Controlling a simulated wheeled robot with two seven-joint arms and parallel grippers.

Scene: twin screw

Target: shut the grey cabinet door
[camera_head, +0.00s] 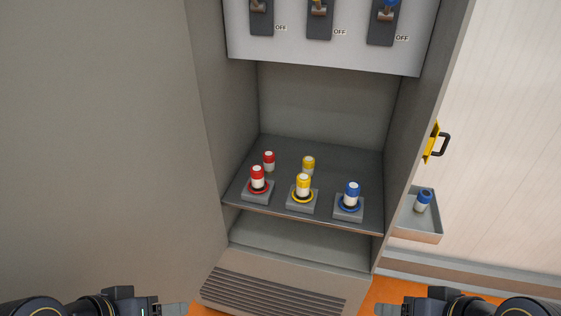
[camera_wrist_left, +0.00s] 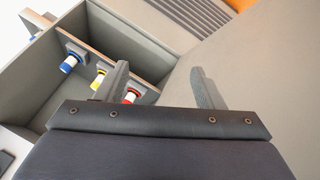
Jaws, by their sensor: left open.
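The grey cabinet (camera_head: 300,262) stands open in front of me in the head view. Its grey door (camera_head: 95,140) is swung out wide and fills the left side. The door also shows as a broad grey panel (camera_wrist_left: 262,85) in the left wrist view. My left gripper (camera_head: 172,308) is low at the left, near the door's lower part; in the left wrist view (camera_wrist_left: 160,75) its two fingers are apart with nothing between them. I cannot tell whether it touches the door. My right gripper (camera_head: 390,309) is at the bottom right, cut off by the frame edge.
The cabinet shelf (camera_head: 335,160) holds red (camera_head: 257,178), yellow (camera_head: 303,185) and blue (camera_head: 351,193) capped pieces on grey bases, with others behind. Several switches marked OFF sit above. A side tray (camera_head: 424,232) holds a blue-capped piece; a yellow-and-black latch (camera_head: 433,142) is above it.

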